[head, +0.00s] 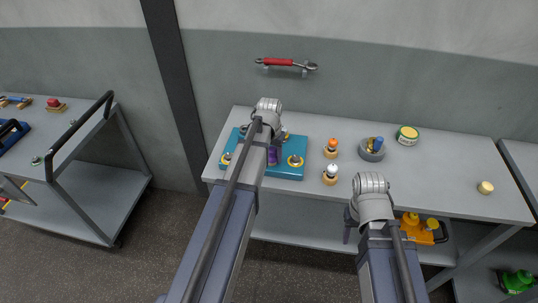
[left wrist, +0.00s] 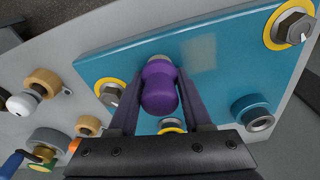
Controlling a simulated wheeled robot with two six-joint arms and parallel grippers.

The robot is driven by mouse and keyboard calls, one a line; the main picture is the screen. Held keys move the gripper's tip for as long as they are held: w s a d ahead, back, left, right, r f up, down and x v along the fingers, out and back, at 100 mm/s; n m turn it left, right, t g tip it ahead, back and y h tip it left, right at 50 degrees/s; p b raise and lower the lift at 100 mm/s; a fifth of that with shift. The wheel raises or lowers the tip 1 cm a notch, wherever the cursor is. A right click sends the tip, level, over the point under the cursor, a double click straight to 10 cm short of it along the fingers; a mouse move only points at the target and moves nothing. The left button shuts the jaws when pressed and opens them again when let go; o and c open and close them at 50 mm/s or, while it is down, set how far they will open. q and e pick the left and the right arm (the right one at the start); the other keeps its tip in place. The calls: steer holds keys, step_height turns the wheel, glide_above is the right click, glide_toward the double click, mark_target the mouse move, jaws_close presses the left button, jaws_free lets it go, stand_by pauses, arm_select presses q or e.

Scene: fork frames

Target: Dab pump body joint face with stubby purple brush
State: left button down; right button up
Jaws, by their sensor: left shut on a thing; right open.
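The pump body is a flat teal block (head: 312,160) on the left part of the workbench, with yellow-ringed bolts; it also fills much of the left wrist view (left wrist: 230,75). A paler patch (left wrist: 199,55) shows on its face. My left gripper (head: 272,150) is over the block, shut on the stubby purple brush (left wrist: 160,90), whose rounded end points toward the wrist camera. The brush's far end is hidden, so I cannot tell whether it touches the face. My right gripper (head: 350,222) is open at the bench's front edge, partly hidden by my arm.
A green-and-yellow tin (head: 407,135) is behind. The bench top (head: 445,165) is largely clear further right. A cart (head: 85,145) stands left.

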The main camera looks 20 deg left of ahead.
arm_select(q)
steer(key=shift+s+a, duration=0.2)
steer(key=shift+a, duration=0.75)
steer(key=shift+s+a, duration=0.2)
steer(key=shift+a, duration=0.7)
steer(key=shift+s+a, duration=0.2)
steer(key=shift+a, duration=0.75)
steer(key=shift+s+a, duration=0.2)
steer(key=shift+a, duration=0.7)
step_height(320, 180, up, 6)
steer(key=p, duration=0.6)
step_height(320, 180, up, 3)
steer(key=p, duration=0.3)
